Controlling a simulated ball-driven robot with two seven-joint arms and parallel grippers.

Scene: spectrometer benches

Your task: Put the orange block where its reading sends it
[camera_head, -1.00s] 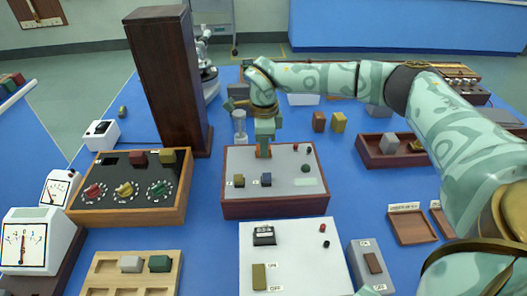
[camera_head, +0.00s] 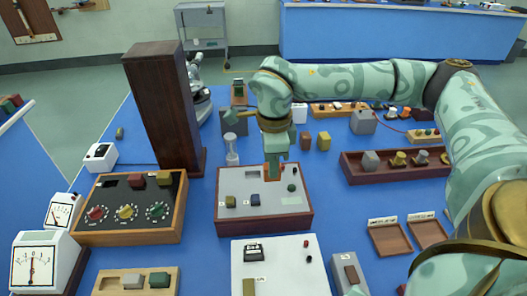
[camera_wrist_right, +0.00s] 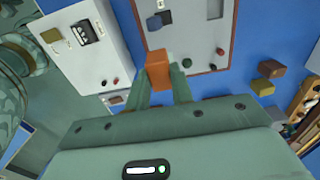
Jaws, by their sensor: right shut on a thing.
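The orange block (camera_wrist_right: 158,65) is held between the fingertips of my right gripper (camera_wrist_right: 160,80) in the right wrist view. In the head view only a little of the block (camera_head: 272,172) shows below my right gripper (camera_head: 274,165). The gripper is over the back part of a grey panel box with a dark red frame (camera_head: 222,222). I cannot tell whether the block touches the panel. Two small brown trays with label cards, a left one (camera_head: 390,240) and a right one (camera_head: 428,236), lie at the right; their labels are too small to read. My left gripper is out of view.
White dial meters (camera_head: 34,268) (camera_head: 62,210) stand at the left, beside a wooden knob box (camera_head: 125,235). A tall dark wooden column (camera_head: 165,110) stands behind it. A long dark red tray (camera_head: 350,165) holds several blocks or weights. Blue bench is clear between panel and brown trays.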

